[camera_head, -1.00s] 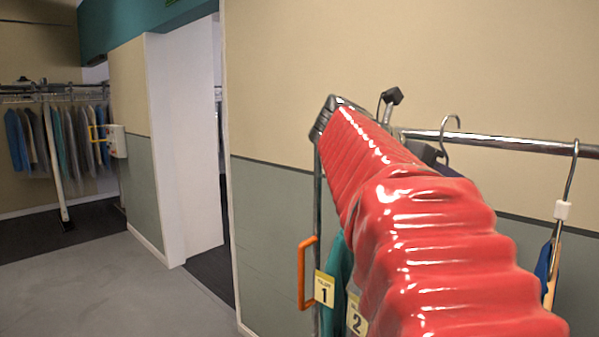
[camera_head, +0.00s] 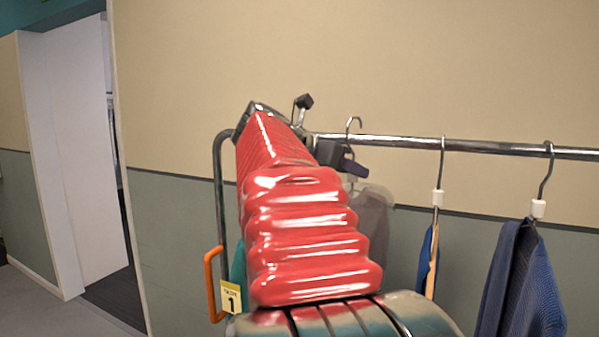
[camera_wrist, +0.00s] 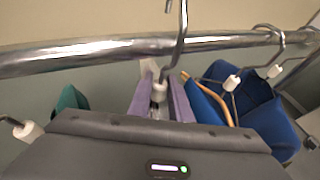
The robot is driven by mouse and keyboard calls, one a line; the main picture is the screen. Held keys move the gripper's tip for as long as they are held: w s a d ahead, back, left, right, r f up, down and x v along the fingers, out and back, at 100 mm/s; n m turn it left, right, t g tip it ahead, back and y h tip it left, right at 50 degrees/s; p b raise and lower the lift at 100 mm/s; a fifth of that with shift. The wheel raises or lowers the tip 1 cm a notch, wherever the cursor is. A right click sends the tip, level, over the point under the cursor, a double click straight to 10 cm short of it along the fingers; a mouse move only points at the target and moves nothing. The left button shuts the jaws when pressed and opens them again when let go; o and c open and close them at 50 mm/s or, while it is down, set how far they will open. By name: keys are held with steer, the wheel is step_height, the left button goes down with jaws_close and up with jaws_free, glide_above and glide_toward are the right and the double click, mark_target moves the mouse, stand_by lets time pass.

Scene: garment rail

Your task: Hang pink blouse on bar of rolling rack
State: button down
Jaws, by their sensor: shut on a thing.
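My gripper (camera_head: 350,168) is at the rack's bar (camera_head: 400,142), partly hidden by my red-sleeved arm in the head view. In the wrist view, its purple fingers (camera_wrist: 160,92) are shut on the white collar of a hanger. The hanger's metal hook (camera_wrist: 182,28) rises in front of the bar (camera_wrist: 100,53), and its top is cut off there. In the head view the hook's tip (camera_head: 354,121) shows above the bar; I cannot tell whether it rests on it. A sheer greyish garment (camera_head: 374,215), probably the pink blouse, hangs below my gripper, and its pink colour is not clear.
Blue garments (camera_head: 522,285) hang on the bar to the right, the nearer one (camera_head: 430,262) on a wooden hanger. A teal garment (camera_wrist: 68,100) is to the left. An orange handle (camera_head: 210,285) and a yellow tag (camera_head: 231,297) are at the rack's left end.

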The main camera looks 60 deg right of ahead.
steer(key=shift+d+f, duration=0.1)
steer(key=shift+f, duration=1.1)
steer(key=c, duration=1.5)
jaws_free()
steer(key=shift+c, duration=0.2)
steer(key=v, duration=1.3)
steer(key=shift+a, duration=0.35)
